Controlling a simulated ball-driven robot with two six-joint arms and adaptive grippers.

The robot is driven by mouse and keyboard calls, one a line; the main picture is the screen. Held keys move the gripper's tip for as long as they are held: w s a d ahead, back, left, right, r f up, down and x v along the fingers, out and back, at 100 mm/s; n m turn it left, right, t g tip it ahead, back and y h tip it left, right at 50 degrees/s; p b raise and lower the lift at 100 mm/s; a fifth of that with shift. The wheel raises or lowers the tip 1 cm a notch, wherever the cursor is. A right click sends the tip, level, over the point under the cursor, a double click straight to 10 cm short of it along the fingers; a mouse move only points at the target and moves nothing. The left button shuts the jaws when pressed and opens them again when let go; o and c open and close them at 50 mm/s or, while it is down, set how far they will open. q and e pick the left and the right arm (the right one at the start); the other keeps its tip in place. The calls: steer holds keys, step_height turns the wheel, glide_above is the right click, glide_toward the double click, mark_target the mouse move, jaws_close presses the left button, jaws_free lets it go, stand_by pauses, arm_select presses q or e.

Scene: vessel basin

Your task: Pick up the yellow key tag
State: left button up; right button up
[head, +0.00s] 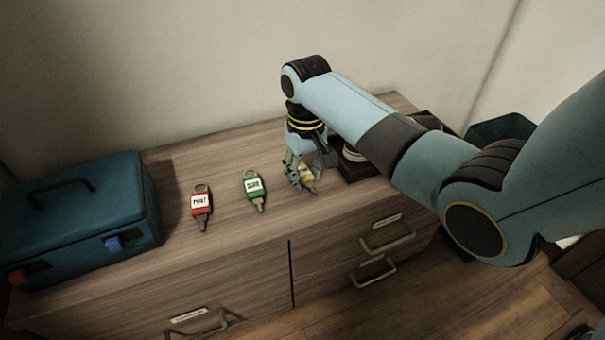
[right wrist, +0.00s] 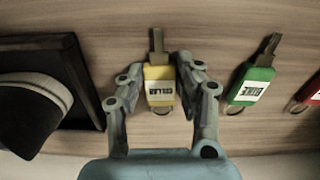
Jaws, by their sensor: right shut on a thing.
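The yellow key tag (right wrist: 159,74) has a white label and a metal key. In the right wrist view it sits between the two fingers of my right gripper (right wrist: 160,72). In the head view the tag (head: 307,178) is partly hidden behind the fingers of my right gripper (head: 300,183), at the cabinet top. The gripper points down and is shut on the tag. Whether the tag is lifted off the wood cannot be told. My left gripper is not in view.
A green key tag (head: 253,185) and a red key tag (head: 201,202) lie to the left on the wooden cabinet top (head: 225,240). A teal toolbox (head: 75,215) stands at the far left. A dark tray (right wrist: 82,75) with a dark round object (right wrist: 32,112) is close beside my right gripper.

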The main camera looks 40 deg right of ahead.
mark_target(305, 177)
steer(key=shift+r, duration=0.2)
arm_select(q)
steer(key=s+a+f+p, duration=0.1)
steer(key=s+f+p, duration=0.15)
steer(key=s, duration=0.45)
arm_select(e)
step_height(305, 177, up, 4)
steer(key=shift+r, duration=0.15)
arm_select(q)
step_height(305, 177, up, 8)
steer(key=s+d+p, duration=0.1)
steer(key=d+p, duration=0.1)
steer(key=p, duration=0.8)
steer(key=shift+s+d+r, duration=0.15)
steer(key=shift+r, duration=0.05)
arm_select(e)
steer(key=s+d+r, duration=0.7)
steer(key=d+r, duration=0.1)
steer(key=r, duration=0.3)
steer(key=shift+s+d+r, duration=0.2)
steer(key=shift+r, duration=0.15)
steer(key=shift+s, duration=0.1)
